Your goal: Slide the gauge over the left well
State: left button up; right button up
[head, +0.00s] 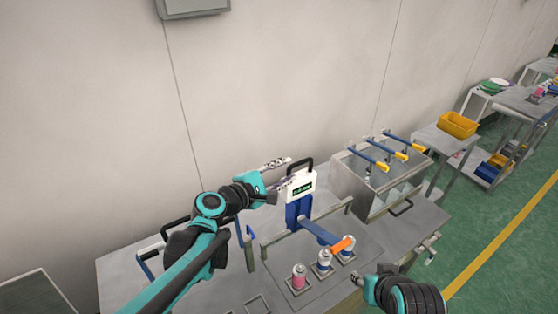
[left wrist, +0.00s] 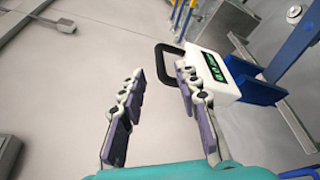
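The gauge (head: 299,187) is a white box with a dark green-lit display and a black handle, mounted on a blue bracket above the workbench; it also shows in the left wrist view (left wrist: 214,72). My left gripper (head: 284,174) is beside the gauge, to its left, with fingers spread and nothing between them. In the left wrist view the fingers (left wrist: 160,76) are apart, and the gauge lies beyond the right finger; contact cannot be told. Several cans stand in a row on the bench plate, the front-left one pink (head: 298,277). My right gripper (head: 362,284) is low, right of the cans.
A metal box (head: 378,180) with blue and yellow levers stands at the bench's back right. A yellow bin (head: 458,124) sits on a table beyond. The bench's right side has bare room.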

aim_at(296, 165)
pick_arm(q)
jog(key=x, duration=0.7)
jog(key=shift+w+d+f+b, duration=0.15)
jog(key=shift+w+b, duration=0.1)
jog(key=shift+b, duration=0.15)
grip_shut()
